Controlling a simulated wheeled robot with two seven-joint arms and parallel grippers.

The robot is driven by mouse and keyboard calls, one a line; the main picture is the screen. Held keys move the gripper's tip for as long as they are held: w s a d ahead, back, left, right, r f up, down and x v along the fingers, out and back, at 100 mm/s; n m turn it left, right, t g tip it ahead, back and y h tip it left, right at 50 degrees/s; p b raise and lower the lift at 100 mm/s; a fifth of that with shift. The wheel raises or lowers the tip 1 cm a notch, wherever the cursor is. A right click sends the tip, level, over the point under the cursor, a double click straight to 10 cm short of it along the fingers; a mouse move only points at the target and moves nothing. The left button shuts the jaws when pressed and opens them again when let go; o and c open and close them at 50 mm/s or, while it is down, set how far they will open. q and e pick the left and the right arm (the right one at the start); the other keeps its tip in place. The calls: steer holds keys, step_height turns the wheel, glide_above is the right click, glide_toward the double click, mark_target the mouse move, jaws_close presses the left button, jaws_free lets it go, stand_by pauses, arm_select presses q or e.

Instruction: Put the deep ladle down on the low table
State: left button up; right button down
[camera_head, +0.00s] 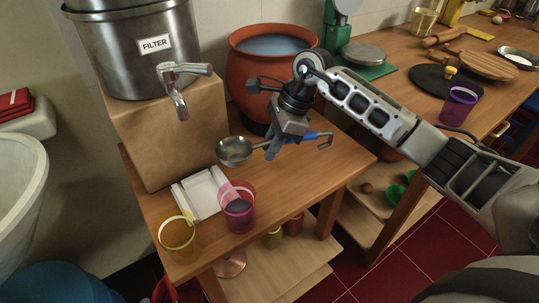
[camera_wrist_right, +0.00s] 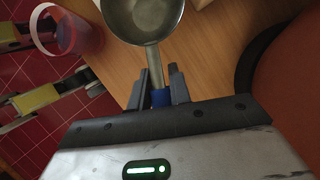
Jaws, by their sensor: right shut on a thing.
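The deep ladle (camera_head: 234,151) has a round steel bowl and a blue grip ending in a hook. My right gripper (camera_head: 273,148) is shut on its handle, near the blue part. The low table (camera_head: 302,188) is wooden, and the ladle is over its middle, bowl to the left and hook to the right. I cannot tell whether the bowl touches the tabletop. In the right wrist view the bowl (camera_wrist_right: 146,16) shows beyond the fingers (camera_wrist_right: 159,88), with bare wood beneath.
A pink-purple cup (camera_head: 238,213), a yellow cup (camera_head: 178,238) and a white cloth (camera_head: 197,194) are at the front left. A filter urn (camera_head: 135,50) on a box (camera_head: 170,135) and a terracotta pot (camera_head: 248,82) stand behind. The tabletop's right front is clear.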

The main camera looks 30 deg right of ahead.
mark_target(264, 168)
steer(key=f, duration=0.1)
steer(key=w, duration=0.1)
steer(key=w+f, duration=0.1)
steer(key=shift+d+f, duration=0.25)
steer(key=shift+f, duration=0.05)
step_height(264, 168, down, 3)
steer(key=shift+r, duration=0.15)
steer(key=c, duration=1.3)
jaws_free()
